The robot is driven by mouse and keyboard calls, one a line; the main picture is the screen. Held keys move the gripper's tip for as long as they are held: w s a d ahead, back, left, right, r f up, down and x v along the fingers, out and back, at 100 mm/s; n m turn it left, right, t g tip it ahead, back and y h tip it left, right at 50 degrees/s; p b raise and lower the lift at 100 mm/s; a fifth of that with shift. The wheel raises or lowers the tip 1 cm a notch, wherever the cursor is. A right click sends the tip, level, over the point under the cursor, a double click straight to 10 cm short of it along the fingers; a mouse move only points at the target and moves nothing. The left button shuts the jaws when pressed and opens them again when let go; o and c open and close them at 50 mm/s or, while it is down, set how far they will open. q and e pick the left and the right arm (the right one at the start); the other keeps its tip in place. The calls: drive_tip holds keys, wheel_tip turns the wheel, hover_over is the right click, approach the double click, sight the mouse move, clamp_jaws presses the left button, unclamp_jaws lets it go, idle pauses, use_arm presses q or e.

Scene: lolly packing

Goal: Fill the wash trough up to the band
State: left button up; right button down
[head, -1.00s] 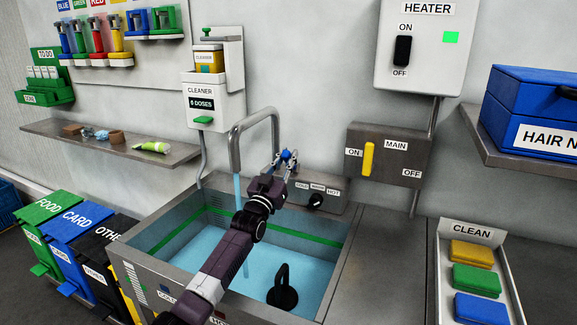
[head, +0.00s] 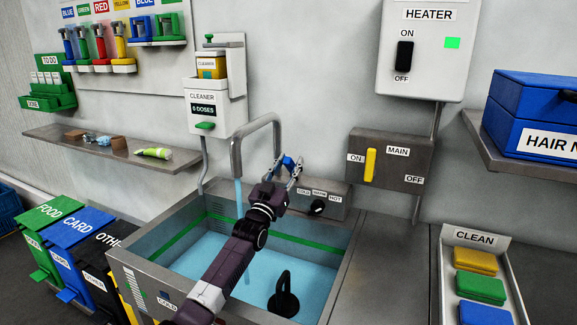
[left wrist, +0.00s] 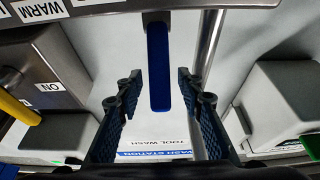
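The wash trough (head: 345,285) is a steel-rimmed basin with a green band (head: 310,242) around its inner wall. Blue water (head: 215,268) stands in it, its surface a little below the band. A thin stream runs from the curved tap (head: 236,150) into the water. A black plug-like piece (head: 284,298) stands in the trough. My right gripper is out of view.
A temperature box (head: 320,198) with a black knob is right of the tap. The MAIN switch box (head: 410,175) has a yellow lever (head: 370,166) toward ON. The cleaner dispenser (head: 215,105) hangs at left. A CLEAN tray (head: 470,238) with coloured blocks lies right of clear counter.

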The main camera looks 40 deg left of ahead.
sight(288, 167)
use_arm(q)
drive_tip(key=shift+s, duration=0.1)
drive_tip(key=v, duration=0.4)
drive_tip(key=shift+s+d+f, duration=0.15)
drive_tip(key=shift+s+f, duration=0.15)
drive_tip(key=s+d, duration=0.3)
drive_tip(key=s, duration=0.8)
drive_tip(key=shift+s+d, duration=0.35)
drive_tip(key=shift+r, duration=0.1)
